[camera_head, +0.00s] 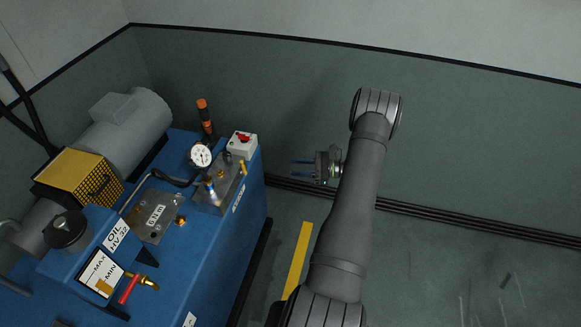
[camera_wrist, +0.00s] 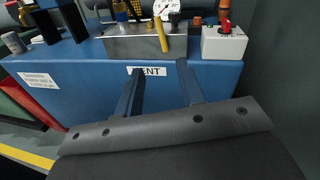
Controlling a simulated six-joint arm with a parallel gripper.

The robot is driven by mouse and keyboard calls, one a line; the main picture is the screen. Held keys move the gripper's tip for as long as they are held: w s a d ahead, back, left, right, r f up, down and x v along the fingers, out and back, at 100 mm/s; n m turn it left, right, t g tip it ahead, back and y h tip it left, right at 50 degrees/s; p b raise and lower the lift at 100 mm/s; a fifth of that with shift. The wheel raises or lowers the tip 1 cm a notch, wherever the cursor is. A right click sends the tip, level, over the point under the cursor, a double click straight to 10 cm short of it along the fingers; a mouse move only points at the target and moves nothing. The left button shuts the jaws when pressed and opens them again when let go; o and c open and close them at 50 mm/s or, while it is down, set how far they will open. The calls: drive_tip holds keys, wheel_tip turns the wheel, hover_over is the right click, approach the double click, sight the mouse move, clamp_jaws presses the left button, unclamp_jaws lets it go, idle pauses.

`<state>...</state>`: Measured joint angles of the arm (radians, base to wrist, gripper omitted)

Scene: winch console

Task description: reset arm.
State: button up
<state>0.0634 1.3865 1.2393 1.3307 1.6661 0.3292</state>
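My gripper (camera_head: 303,168) is in the air to the right of the blue winch console (camera_head: 210,262), with my dark grey arm reaching up from the bottom of the head view. Its two fingers point left toward the console. In the wrist view, my gripper (camera_wrist: 160,85) shows two dark fingers held apart, with nothing between them. Behind them is the console's blue side (camera_wrist: 75,72) with a white label (camera_wrist: 147,71) partly covered by a finger. I cannot see contact between the fingers and the console.
On the console stand a white box with a red switch (camera_head: 242,145), a round gauge (camera_head: 201,155), a yellow lever (camera_head: 243,168), a red-handled valve (camera_head: 129,289) and a grey motor (camera_head: 125,125). A wall runs behind.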

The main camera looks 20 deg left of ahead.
idle(0.3)
drive_tip(key=s+a, duration=0.3)
drive_tip(key=a, duration=1.4)
drive_tip(key=shift+s+f, duration=0.15)
drive_tip(key=shift+f, duration=0.15)
drive_tip(key=w+d, duration=0.3)
drive_tip(key=d, duration=1.4)
drive_tip(key=s+a+n, duration=0.1)
drive_tip(key=s+a, duration=0.1)
drive_tip(key=a, duration=0.6)
drive_tip(key=s+a, duration=0.2)
drive_tip(key=a, duration=0.7)
drive_tip(key=shift+n, duration=0.4)
drive_tip(key=shift+a+f, duration=0.1)
